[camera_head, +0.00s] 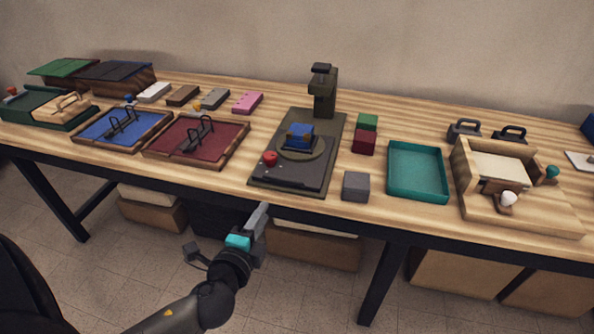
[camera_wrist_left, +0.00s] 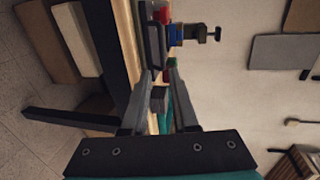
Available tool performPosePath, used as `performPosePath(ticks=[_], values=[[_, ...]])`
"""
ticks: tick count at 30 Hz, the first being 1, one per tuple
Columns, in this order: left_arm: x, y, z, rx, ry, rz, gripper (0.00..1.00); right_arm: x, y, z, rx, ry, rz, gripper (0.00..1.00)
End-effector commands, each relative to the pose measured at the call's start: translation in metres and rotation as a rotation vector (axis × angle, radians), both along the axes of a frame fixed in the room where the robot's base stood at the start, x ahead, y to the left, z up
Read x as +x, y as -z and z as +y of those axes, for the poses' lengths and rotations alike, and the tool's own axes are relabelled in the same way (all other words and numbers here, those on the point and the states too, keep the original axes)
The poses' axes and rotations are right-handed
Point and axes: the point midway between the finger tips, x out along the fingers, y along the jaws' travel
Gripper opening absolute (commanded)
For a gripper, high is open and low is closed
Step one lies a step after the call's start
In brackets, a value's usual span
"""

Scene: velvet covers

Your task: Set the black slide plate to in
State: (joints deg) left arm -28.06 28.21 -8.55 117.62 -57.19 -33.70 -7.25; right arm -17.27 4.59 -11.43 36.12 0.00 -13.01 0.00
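The black slide plate (camera_head: 300,174) lies on the front part of a dark base (camera_head: 333,133) on the table, with a red knob (camera_head: 270,158) at its left. Behind the knob a blue block (camera_head: 299,135) sits on a round disc, and a dark column (camera_head: 322,92) stands at the back. My left gripper (camera_head: 262,216) is in front of the table edge, below the slide plate and apart from it. In the left wrist view my left gripper (camera_wrist_left: 160,72) shows two spread fingers with nothing held. The red knob also shows there (camera_wrist_left: 161,15). My right gripper is out of view.
A grey block (camera_head: 356,186) stands right of the base, with red (camera_head: 364,142) and green (camera_head: 367,121) blocks behind it. A teal tray (camera_head: 417,198) and wooden fixture (camera_head: 545,212) are farther right. A red-lined tray (camera_head: 215,150) lies left.

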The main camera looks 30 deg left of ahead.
Motion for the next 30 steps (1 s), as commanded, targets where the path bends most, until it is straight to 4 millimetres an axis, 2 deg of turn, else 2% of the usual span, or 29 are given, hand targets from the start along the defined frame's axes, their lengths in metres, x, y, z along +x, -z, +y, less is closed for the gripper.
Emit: performPosePath(ticks=[8,30], values=[[0.019,0.001,0.004,0.014,0.010,-0.008,0.27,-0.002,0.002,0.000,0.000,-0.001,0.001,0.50],[0.121,0.024,0.029,0.011,0.006,-0.006,0.27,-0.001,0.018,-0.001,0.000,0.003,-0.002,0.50]])
